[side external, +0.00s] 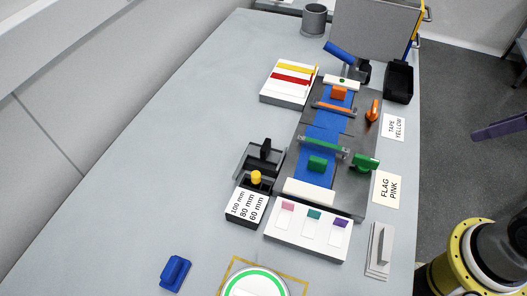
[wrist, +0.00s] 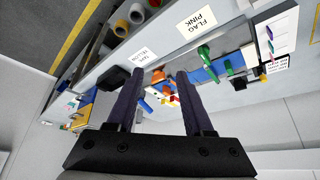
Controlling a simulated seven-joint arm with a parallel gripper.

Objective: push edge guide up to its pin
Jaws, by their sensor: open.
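A dark slide with an upright black fin (side external: 265,150), which looks like the edge guide, sits on a grey plate left of the blue strip (side external: 318,140). A yellow-topped pin (side external: 256,176) stands just below it, at the block (side external: 247,205) marked 100, 80 and 60 mm. I cannot tell whether guide and pin touch. My gripper (wrist: 160,73) is open and empty in the wrist view, its two dark purple fingers apart. One finger also shows at the right edge of the side view, far from the guide.
A green knob (side external: 366,162) and an orange knob (side external: 373,110) stand right of the strip. A white tray with colour flags (side external: 308,232), a blue block (side external: 175,273) and a black bin (side external: 398,82) stand around. The table's left part is clear.

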